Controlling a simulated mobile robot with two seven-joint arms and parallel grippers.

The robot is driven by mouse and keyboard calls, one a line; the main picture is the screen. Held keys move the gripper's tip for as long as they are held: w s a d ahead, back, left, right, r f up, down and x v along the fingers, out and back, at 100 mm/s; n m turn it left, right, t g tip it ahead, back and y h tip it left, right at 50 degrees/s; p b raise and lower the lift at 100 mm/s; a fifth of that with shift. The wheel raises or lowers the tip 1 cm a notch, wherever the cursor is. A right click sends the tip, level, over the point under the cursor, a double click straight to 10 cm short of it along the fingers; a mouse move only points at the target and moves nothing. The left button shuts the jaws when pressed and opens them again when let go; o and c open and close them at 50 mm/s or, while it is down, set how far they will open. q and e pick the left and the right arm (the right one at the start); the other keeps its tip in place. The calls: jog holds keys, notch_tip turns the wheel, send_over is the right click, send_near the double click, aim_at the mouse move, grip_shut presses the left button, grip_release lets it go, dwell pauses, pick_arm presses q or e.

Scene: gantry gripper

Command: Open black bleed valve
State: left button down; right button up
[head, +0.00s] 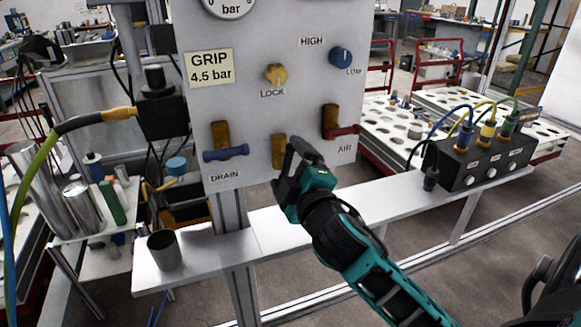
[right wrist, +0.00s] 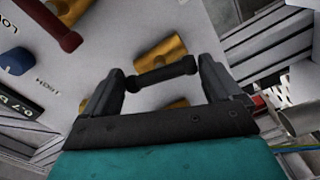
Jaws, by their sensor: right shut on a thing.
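The black bleed valve handle (right wrist: 162,74) lies crosswise between the fingers of my right gripper (right wrist: 165,80) in the right wrist view, with an end against each finger. The gripper is shut on it. Brass parts of the valve body (right wrist: 160,52) show on either side of the handle. In the head view my right gripper (head: 290,165) is at the panel's lower middle, right beside the brass valve body (head: 278,148). There the gripper hides the black handle. My left gripper is not in view.
On the grey panel (head: 265,30) are the blue DRAIN handle (head: 226,153) to the left, the red AIR handle (head: 343,131) to the right, a yellow LOCK knob (head: 276,74) and a blue HIGH/LOW knob (head: 341,56) above. A metal cup (head: 164,251) stands on the shelf (head: 205,262).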

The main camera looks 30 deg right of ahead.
jog(key=shift+n, duration=1.5)
jog(key=o, duration=0.7)
jog(key=shift+s, duration=0.1)
